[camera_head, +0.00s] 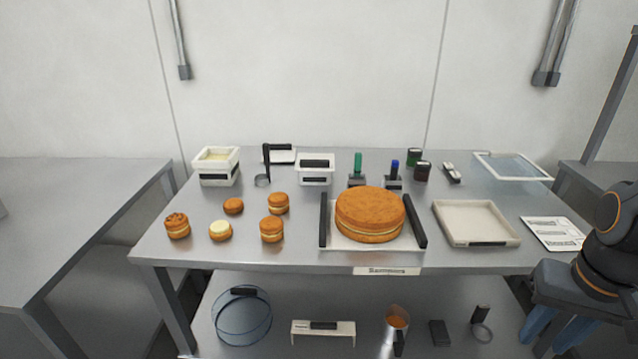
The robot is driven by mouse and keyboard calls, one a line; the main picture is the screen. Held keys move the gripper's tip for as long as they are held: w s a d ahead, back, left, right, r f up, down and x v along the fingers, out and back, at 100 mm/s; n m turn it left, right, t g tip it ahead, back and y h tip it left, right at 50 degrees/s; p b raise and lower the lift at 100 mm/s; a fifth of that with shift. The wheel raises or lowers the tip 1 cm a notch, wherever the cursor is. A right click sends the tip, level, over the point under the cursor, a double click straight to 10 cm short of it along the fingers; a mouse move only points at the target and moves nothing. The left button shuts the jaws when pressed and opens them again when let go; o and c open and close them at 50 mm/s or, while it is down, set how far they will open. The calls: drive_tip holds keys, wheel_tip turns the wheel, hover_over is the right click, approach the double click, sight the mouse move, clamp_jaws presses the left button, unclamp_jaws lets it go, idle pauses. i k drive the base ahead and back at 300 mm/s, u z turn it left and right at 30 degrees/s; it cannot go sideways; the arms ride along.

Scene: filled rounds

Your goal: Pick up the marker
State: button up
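No single marker is clearly marked out. A green upright pen-like thing (358,162) stands in a dark holder at the back middle of the table. A blue-topped one (394,168) stands in a similar holder just to its right. Either could be the marker; they are too small to tell. My gripper (548,338) is at the lower right, in front of the table's right end and well away from both. Its two blue fingers are apart, with nothing seen between them. Its lower part is partly cut off by the frame.
A large round cake (370,212) on a tray with black handles stands in front of the pens. A shallow pale tray (475,222) is to its right. Two dark jars (422,171) stand right of the pens. Several small cakes (272,229) sit at left. A lower shelf holds a blue-rimmed sieve (243,345).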

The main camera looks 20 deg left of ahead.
sight(393, 169)
drive_tip(key=u, duration=0.75)
drive_tip(key=i, duration=1.5)
